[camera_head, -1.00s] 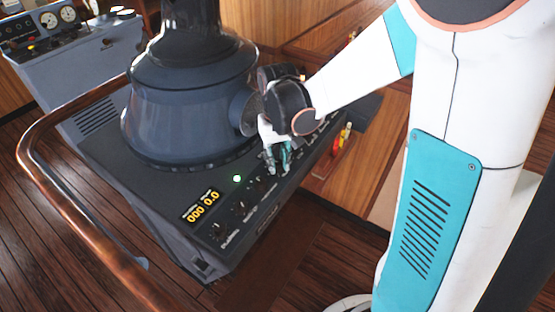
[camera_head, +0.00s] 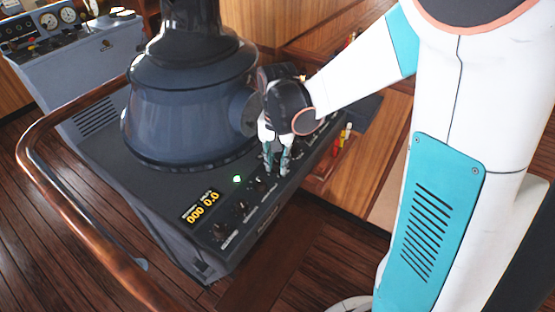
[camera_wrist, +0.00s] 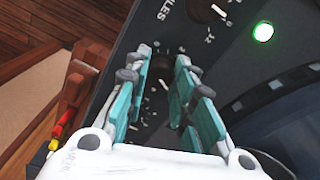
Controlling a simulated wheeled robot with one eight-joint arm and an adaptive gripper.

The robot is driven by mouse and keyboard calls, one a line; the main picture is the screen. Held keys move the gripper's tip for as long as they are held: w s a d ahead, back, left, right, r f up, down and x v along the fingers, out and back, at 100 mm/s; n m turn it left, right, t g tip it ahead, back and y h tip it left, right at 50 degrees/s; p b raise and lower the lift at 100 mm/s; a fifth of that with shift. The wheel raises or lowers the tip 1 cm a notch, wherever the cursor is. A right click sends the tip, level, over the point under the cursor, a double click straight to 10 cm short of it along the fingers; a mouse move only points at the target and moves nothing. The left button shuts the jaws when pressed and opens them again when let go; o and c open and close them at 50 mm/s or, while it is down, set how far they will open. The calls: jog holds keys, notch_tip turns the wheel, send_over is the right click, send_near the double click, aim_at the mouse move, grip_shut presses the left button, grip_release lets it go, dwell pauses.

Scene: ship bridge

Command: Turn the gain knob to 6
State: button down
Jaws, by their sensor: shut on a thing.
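My gripper (camera_head: 276,169) points down over the row of knobs on the dark sloping console panel (camera_head: 160,172). In the wrist view, the teal finger pads of my gripper (camera_wrist: 162,100) stand on both sides of a dark knob (camera_wrist: 164,86) with a pale pointer line, and are shut on it. Small scale numbers ring this knob, partly hidden by the fingers. Its name and exact setting cannot be read. A neighbouring knob (camera_wrist: 205,8) has a "MILES" label beside it.
A green lamp (camera_head: 237,179) glows near a yellow display (camera_head: 201,207) reading 000 and 0.0. A large dark hood (camera_head: 185,110) rises close behind my gripper. A copper-coloured rail (camera_head: 60,200) curves around the console's left side. More knobs (camera_head: 220,231) line the panel's front.

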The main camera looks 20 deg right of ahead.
aim_at(278, 163)
dwell(0.4)
jog(key=c, duration=1.3)
grip_release()
jog(key=shift+c, duration=0.2)
notch_tip(278, 163, up, 12)
jog(key=s+f+n+t+b, duration=0.1)
jog(key=s+n+t, duration=0.6)
jog(key=s, duration=0.8)
jog(key=shift+b, duration=0.9)
